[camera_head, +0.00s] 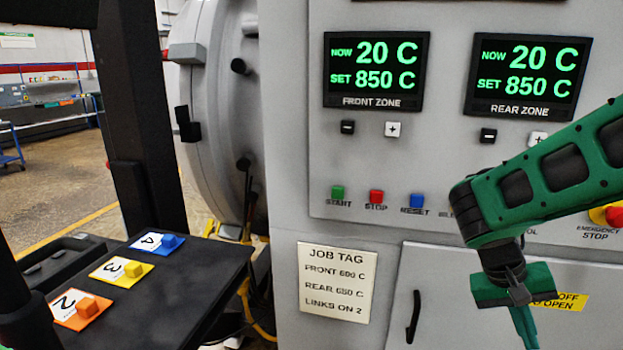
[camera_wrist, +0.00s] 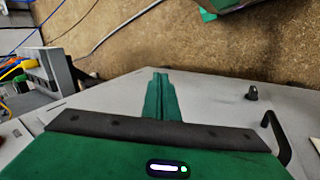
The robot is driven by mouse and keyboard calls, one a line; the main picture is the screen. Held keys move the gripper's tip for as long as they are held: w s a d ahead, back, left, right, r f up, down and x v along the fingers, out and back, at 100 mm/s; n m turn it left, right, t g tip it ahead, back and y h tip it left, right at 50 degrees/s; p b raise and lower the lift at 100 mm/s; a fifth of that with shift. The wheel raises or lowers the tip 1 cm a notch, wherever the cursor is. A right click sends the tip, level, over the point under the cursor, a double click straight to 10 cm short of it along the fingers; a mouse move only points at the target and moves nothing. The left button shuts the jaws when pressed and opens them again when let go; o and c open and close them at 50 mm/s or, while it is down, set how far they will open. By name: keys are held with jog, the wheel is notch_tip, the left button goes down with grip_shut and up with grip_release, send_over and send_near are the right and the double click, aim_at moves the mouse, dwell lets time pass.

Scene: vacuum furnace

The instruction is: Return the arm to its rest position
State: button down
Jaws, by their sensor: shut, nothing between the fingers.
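My green arm reaches in from the right in the head view, in front of the furnace control panel (camera_head: 450,170). It bends down, and my gripper (camera_head: 527,335) hangs in front of the lower cabinet door, its tips cut off by the bottom edge of the picture. In the wrist view my gripper (camera_wrist: 160,78) shows its two green fingers together, with nothing between them. They point over the grey cabinet front (camera_wrist: 220,95). The arm covers part of the panel's lower right and part of a yellow label (camera_head: 568,301).
The front display (camera_head: 376,70) and rear display (camera_head: 525,75) both read NOW 20 C, SET 850 C. A job tag (camera_head: 337,283) is on the cabinet. A door handle (camera_head: 414,318) sticks out. A dark shelf (camera_head: 175,300) with numbered blocks stands left. The emergency stop (camera_head: 614,215) is beside my arm.

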jog(key=s+a+r+t+y, duration=0.1)
jog(key=s+r+y, duration=0.1)
jog(key=s, duration=0.3)
jog(key=s+a+r+t+y, duration=0.1)
jog(key=s+y, duration=0.2)
jog(key=s, duration=0.2)
jog(key=shift+s+a+r+m+y, duration=0.3)
jog(key=shift+s+r+m, duration=0.1)
dwell(0.6)
